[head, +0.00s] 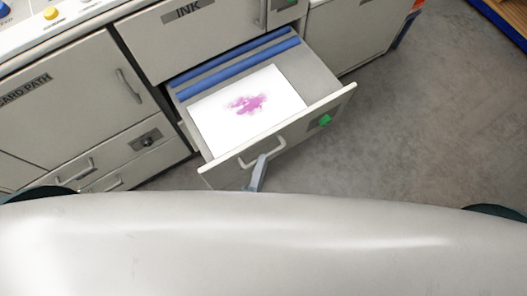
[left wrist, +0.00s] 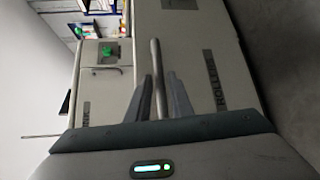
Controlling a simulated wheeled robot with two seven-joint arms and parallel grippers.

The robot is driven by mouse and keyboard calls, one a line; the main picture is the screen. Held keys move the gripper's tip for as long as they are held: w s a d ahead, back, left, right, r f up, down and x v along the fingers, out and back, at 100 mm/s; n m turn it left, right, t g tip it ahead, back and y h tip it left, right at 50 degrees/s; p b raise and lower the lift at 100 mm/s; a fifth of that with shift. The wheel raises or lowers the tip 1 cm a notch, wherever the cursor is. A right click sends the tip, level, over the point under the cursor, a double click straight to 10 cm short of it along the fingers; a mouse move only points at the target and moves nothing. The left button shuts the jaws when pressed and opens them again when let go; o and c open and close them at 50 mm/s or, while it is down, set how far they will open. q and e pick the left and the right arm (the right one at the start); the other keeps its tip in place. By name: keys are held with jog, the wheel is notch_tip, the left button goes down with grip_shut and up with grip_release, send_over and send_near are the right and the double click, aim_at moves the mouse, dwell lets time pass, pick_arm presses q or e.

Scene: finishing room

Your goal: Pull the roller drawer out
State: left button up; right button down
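The roller drawer (head: 333,101) stands pulled out of the cabinet in the head view. Inside lie blue rollers (head: 238,65) and a white sheet with a pink stain (head: 247,104). Its handle (head: 284,142) is a pale bar on the front, and shows in the left wrist view (left wrist: 154,52) beside the ROLLERS label (left wrist: 215,80). My left gripper (left wrist: 158,78) has its two fingers close on either side of the handle bar and looks shut on it. In the head view only a finger part (head: 258,172) shows; my own body hides the rest. My right gripper is not in view.
The INK drawer front (head: 187,13) is above, closed. Grey floor (head: 430,120) to the right is clear. A shelf with coloured items (left wrist: 100,8) shows in the left wrist view.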

pick_arm(q)
jog(key=shift+v, duration=2)
jog(key=s+a+f+m+g, duration=0.2)
jog(key=s+f+m, duration=0.15)
jog(key=f, duration=0.45)
jog(key=s+a+f+m+g, duration=0.2)
jog(key=a+f+m+g, duration=0.15)
jog(key=f, duration=0.45)
jog(key=s+a+f+m+g, duration=0.1)
jog(key=s+f+m+g, duration=0.2)
jog(key=f, duration=0.4)
jog(key=s+a+f+m+g+y+b, duration=0.1)
jog(key=s+a+f+m+g+y, duration=0.2)
jog(key=s+a+f+m+g, duration=0.3)
jog(key=s+a+f+m, duration=0.4)
jog(key=s+a+f, duration=0.4)
jog(key=s+a, duration=0.2)
jog(key=shift+s+a+f, duration=0.2)
jog(key=shift+s+f, duration=0.05)
jog(key=shift+s, duration=0.15)
jog(key=shift+w+g, duration=0.1)
jog(key=shift+g, duration=0.15)
